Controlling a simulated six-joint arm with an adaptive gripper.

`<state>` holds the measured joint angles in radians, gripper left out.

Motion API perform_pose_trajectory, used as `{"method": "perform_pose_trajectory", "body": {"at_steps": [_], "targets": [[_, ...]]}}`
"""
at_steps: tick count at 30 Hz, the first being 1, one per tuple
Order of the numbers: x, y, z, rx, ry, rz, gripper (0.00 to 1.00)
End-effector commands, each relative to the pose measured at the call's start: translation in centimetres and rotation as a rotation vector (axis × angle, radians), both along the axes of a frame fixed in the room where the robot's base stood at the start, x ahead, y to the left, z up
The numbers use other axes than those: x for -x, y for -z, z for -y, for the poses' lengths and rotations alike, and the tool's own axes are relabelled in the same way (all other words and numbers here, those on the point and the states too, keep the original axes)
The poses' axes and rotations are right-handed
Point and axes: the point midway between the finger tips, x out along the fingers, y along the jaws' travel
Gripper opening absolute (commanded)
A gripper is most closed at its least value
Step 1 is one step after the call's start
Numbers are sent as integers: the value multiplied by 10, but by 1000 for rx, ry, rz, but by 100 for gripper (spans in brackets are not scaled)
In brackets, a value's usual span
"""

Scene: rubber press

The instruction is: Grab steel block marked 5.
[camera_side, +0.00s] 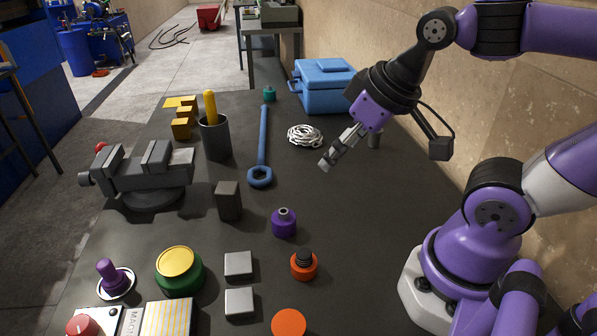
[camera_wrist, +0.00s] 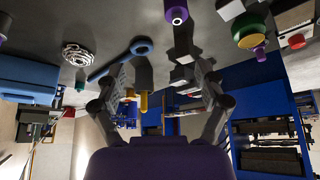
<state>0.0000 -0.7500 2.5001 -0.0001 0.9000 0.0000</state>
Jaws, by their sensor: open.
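Two small grey steel blocks lie on the dark table in the side view, a farther one (camera_side: 238,265) and a nearer one (camera_side: 239,302). A taller, darker block (camera_side: 228,201) stands upright behind them. No number can be read on any block, so I cannot tell which is marked 5. A grey block (camera_wrist: 230,9) also shows at the top edge of the wrist view. My gripper (camera_side: 350,153) is open and empty above the table, behind and to the right of the blocks. Its spread fingers also show in the wrist view (camera_wrist: 158,72).
A purple weight-like piece (camera_side: 284,223) and an orange-black piece (camera_side: 304,264) stand right of the blocks. A green-yellow button (camera_side: 179,271) is on the left. A vise (camera_side: 145,174), cup (camera_side: 215,139), blue wrench (camera_side: 262,150), white coil (camera_side: 305,136) and blue box (camera_side: 323,84) stand farther back.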

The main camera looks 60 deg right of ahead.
Motion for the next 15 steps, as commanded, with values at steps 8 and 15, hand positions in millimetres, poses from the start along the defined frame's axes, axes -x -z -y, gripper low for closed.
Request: {"method": "perform_pose_trajectory", "body": {"at_steps": [8,15], "targets": [[-9,0,-2,7,-30,-4,83],[-80,17,-16,29,-284,-7,83]]}}
